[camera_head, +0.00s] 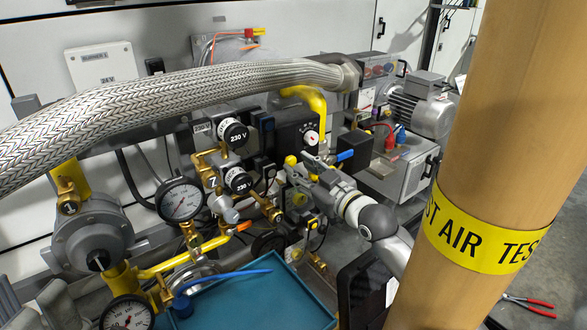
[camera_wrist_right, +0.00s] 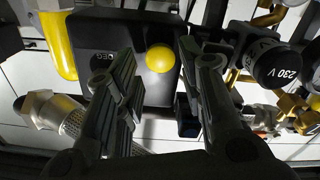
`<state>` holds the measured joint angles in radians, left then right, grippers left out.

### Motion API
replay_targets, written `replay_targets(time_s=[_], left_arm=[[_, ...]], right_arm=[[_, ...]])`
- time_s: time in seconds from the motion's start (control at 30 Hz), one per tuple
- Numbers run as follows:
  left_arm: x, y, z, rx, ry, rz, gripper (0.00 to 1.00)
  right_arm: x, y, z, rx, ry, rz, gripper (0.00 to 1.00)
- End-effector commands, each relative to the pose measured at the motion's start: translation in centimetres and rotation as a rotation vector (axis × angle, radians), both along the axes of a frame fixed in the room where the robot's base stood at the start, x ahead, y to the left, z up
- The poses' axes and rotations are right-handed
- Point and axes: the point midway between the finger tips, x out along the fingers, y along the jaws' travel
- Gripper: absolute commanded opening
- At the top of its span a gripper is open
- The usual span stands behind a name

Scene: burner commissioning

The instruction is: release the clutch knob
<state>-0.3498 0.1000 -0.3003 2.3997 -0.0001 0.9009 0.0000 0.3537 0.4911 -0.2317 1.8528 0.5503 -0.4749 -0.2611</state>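A round yellow knob (camera_wrist_right: 160,58), likely the clutch knob, sits on a dark box (camera_wrist_right: 110,48) with partly readable lettering in the right wrist view. The two fingers of my right gripper (camera_wrist_right: 157,72) stand apart on either side of it, with a visible gap to each finger. In the head view a yellow knob (camera_head: 291,160) shows beside the fingertips of my right gripper (camera_head: 303,168). I cannot tell the depth between fingertips and knob. My left gripper is in neither view.
Black 230 V coils (camera_head: 234,133), a pressure gauge (camera_head: 180,200) and yellow pipes crowd the left. A braided hose (camera_head: 180,100) crosses above. A blue-handled lever (camera_head: 345,155) is close to my right gripper. A large tan column (camera_head: 495,130) blocks the right. A teal tray (camera_head: 265,300) lies in front.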

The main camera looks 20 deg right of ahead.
Motion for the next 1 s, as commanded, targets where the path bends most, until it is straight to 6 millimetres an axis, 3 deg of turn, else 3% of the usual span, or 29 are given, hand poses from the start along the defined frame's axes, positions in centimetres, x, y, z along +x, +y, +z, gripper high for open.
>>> replay_targets(time_s=[0.27,0.63,0.9,1.0], left_arm=[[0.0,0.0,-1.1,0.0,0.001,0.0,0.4],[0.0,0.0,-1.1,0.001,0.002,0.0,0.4],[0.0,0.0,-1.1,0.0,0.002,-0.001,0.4],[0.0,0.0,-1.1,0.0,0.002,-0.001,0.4]], right_arm=[[2.7,1.0,0.0,0.001,-0.002,0.001,0.36],[3.1,1.2,0.0,0.0,0.0,0.001,0.36],[3.0,1.2,0.0,0.0,0.0,0.001,0.01],[3.0,1.2,0.0,0.0,0.0,0.001,0.0]])
